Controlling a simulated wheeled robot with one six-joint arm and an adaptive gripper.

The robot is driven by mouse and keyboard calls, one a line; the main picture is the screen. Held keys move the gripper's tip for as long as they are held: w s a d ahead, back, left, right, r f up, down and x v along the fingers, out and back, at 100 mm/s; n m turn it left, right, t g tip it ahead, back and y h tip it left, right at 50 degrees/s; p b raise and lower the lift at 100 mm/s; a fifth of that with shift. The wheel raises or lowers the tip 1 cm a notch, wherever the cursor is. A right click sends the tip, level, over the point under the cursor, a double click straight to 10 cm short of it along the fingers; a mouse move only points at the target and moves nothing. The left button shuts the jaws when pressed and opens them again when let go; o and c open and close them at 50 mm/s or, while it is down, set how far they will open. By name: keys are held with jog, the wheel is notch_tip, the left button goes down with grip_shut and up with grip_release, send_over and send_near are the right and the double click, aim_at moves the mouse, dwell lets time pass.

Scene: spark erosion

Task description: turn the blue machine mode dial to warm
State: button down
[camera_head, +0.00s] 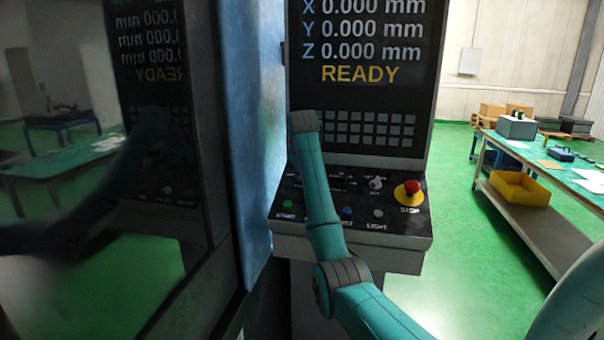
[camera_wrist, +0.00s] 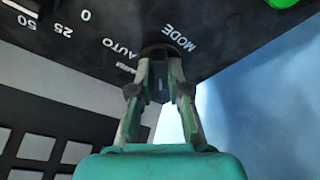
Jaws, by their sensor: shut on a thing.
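In the wrist view my gripper (camera_wrist: 160,75) is shut on the dark mode dial (camera_wrist: 160,48), with one finger on each side of it. The word MODE stands beside the dial on the black panel (camera_wrist: 225,35), and AUTO stands on its other side. A smaller label by the left finger is too small and partly covered to read. Most of the dial is hidden by the fingers, so I cannot tell where it points. In the head view my arm crosses the console (camera_head: 345,235), and the gripper and dial are hidden.
The blue machine edge (camera_head: 250,130) stands close to the left of my arm. A red stop button (camera_head: 409,190) and a light knob (camera_head: 376,183) stand on the console to the right. A green button (camera_wrist: 283,3) lies near the dial. A workbench (camera_head: 540,200) stands at right.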

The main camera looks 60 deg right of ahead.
jog(key=m+g+h, duration=0.1)
jog(key=m, duration=0.5)
jog(key=shift+w+a+m, duration=0.1)
jog(key=shift+m, duration=0.3)
jog(key=m, duration=0.3)
jog(key=m+g, duration=0.1)
jog(key=m, duration=0.2)
jog(key=shift+w+h, duration=0.1)
jog(key=shift+h, duration=0.2)
jog(key=shift+m, duration=0.3)
jog(key=c, duration=1.1)
grip_release()
jog(key=v, duration=1.2)
jog(key=shift+w, duration=0.2)
